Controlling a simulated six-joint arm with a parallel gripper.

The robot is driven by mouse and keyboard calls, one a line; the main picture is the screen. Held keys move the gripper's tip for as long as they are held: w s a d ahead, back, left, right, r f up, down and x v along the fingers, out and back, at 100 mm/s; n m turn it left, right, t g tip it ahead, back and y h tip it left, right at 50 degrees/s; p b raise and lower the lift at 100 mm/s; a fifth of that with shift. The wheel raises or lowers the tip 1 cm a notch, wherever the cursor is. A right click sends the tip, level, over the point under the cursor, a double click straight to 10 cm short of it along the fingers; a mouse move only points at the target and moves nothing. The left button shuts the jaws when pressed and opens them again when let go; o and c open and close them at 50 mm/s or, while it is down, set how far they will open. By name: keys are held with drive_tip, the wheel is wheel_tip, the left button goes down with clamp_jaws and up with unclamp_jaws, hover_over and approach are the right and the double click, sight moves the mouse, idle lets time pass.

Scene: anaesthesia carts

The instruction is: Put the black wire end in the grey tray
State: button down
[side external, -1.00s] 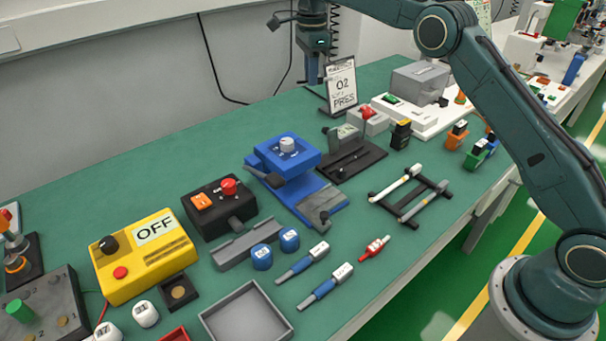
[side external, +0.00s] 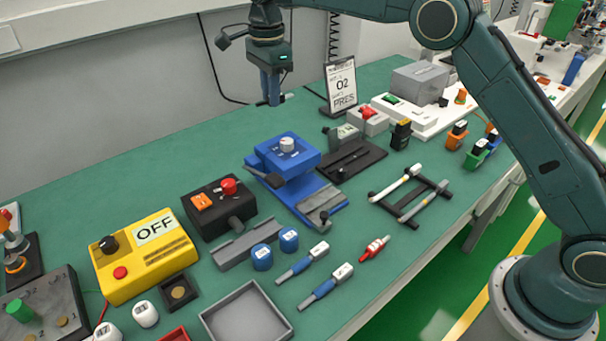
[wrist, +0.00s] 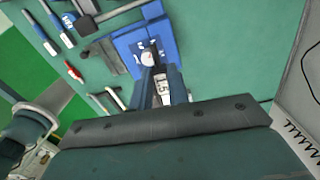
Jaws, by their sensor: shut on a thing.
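My gripper (side external: 270,98) hangs above the back of the green table, left of the clipboard sign. It is shut on a small wire end (side external: 286,97), which looks dark in the side view. In the wrist view a white label on it (wrist: 162,86) shows between my fingers (wrist: 161,92); the fingers hide the rest. The grey tray (side external: 245,318) is at the front of the table in the side view. It is shallow, square and empty, and far from my gripper.
Two blue wire ends (side external: 325,287) and a red one (side external: 375,248) lie right of the tray. The table's back left is clear.

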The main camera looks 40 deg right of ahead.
drive_tip(key=s+a+n, duration=0.3)
drive_tip(key=s+a, duration=0.3)
drive_tip(key=a, duration=0.2)
drive_tip(key=s+a+n, duration=0.2)
drive_tip(key=s+a, duration=0.3)
drive_tip(key=a, duration=0.4)
drive_tip(key=n, duration=0.5)
hover_over(245, 333)
wheel_tip(245, 333, down, 16)
drive_tip(key=shift+r, duration=0.15)
drive_tip(key=shift+f, duration=2.1)
drive_tip(key=shift+f, duration=0.15)
drive_tip(key=c, duration=1.3)
unclamp_jaws()
drive_tip(key=shift+c, duration=0.2)
